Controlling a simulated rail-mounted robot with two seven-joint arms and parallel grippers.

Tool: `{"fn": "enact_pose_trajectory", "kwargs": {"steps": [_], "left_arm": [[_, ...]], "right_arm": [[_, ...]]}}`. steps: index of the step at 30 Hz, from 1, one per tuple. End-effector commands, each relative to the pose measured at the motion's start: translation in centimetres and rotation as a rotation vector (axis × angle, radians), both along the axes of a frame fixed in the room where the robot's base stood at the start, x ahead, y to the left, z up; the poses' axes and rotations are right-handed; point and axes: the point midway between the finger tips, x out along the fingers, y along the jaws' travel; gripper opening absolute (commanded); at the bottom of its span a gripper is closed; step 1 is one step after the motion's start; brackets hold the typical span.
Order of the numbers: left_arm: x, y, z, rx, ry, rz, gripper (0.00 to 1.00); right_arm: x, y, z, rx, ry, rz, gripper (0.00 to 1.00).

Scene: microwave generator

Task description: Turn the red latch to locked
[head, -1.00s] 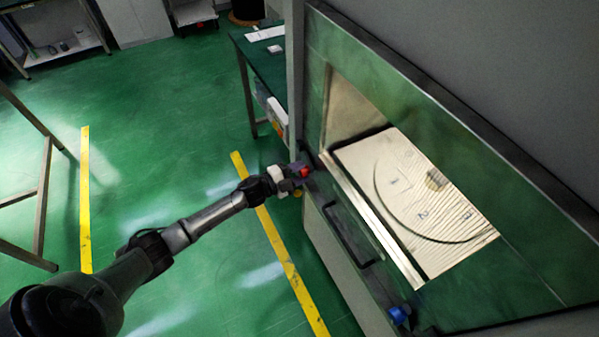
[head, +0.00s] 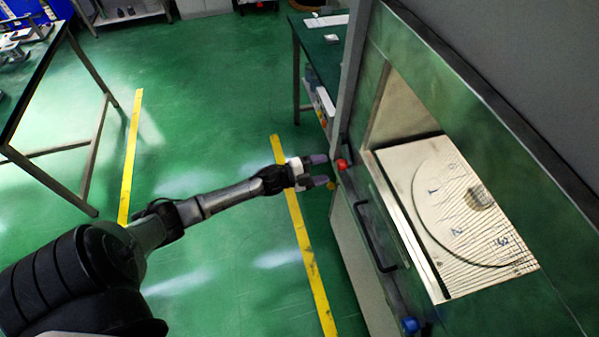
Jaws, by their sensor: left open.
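The red latch (head: 342,165) is a small red knob on the front left corner of the green cabinet (head: 470,110), near the upright post. My left gripper (head: 328,170) is open, its two fingers pointing right at the latch. The fingertips are just left of the red knob, with a small gap showing at the upper finger. Nothing is between the fingers. I cannot tell from this view which way the latch is turned. My right gripper is not in view.
A blue knob (head: 410,325) and a dark handle (head: 375,238) are on the cabinet front. A numbered panel (head: 455,220) shows through the opening. A green-topped table (head: 322,55) stands behind.

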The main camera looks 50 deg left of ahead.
Motion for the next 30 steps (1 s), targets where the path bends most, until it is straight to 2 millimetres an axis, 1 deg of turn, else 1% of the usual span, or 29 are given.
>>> {"fn": "enact_pose_trajectory", "kwargs": {"steps": [1, 6, 12, 15, 19, 30], "left_arm": [[-1.1, 0.4, 0.0, 0.0, 0.002, 0.0, 0.66], [-4.0, 1.6, 0.0, 0.002, 0.002, 0.0, 0.66], [-6.4, 2.6, 0.0, 0.001, 0.001, 0.0, 0.66], [-7.2, 2.9, 0.0, 0.001, 0.0, 0.0, 0.66], [-7.7, 3.1, 0.0, 0.002, -0.001, -0.001, 0.66], [-7.8, 3.2, 0.0, 0.0, -0.002, 0.0, 0.66]], "right_arm": [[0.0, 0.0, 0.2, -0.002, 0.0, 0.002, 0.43], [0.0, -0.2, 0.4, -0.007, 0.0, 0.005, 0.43], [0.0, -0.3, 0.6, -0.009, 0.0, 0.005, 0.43], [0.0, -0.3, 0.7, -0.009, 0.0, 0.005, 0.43], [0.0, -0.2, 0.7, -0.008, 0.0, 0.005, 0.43], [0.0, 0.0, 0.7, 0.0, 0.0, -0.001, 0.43]]}}
